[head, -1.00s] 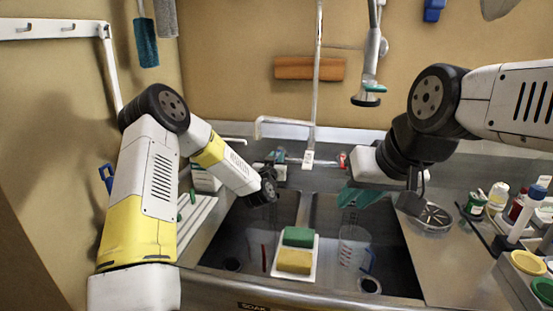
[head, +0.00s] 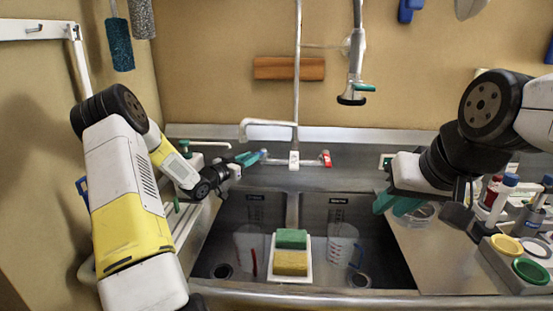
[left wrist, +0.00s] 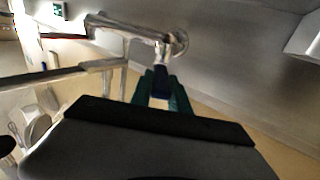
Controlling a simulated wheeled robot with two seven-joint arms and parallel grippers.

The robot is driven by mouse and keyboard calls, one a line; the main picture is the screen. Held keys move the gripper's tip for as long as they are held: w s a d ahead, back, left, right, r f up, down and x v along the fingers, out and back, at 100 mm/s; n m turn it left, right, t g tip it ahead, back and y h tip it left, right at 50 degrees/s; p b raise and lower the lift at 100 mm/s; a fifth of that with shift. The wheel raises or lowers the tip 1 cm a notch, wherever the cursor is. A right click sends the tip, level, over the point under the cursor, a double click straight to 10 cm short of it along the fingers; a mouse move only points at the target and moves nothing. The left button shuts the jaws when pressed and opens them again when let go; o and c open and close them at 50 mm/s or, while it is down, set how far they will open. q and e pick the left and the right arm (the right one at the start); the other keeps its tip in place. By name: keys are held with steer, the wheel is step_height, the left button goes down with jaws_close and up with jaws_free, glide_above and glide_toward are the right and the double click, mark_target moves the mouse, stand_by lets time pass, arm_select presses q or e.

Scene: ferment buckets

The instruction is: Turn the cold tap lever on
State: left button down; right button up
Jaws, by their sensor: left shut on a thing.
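The cold tap lever (head: 264,153) is the small blue one at the left end of the tap body (head: 293,160). The teal fingers of my left gripper (head: 250,158) reach it from the left. In the left wrist view my left gripper (left wrist: 161,92) is shut on the dark blue lever (left wrist: 161,80), one finger on each side. The red lever (head: 327,158) sits at the tap's right end. My right gripper (head: 397,205) hangs over the right counter edge, away from the tap; its two teal fingers look apart and nothing shows between them.
The sink has two basins with a clear jug (head: 342,246) in the right one. A white tray (head: 274,272) with a green and a yellow sponge sits across the divider. A spray hose (head: 355,75) hangs above. Bottles and a caddy (head: 510,262) crowd the right counter.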

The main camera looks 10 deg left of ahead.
arm_select(q)
steer(key=shift+w+a+m+g+h, duration=0.2)
steer(key=shift+a+m+g+h, duration=0.2)
steer(key=shift+m+h, duration=0.15)
steer(key=c, duration=1.2)
jaws_free()
steer(key=shift+c, duration=0.2)
steer(key=v, duration=0.7)
steer(key=shift+s+a, duration=0.2)
steer(key=shift+s, duration=0.1)
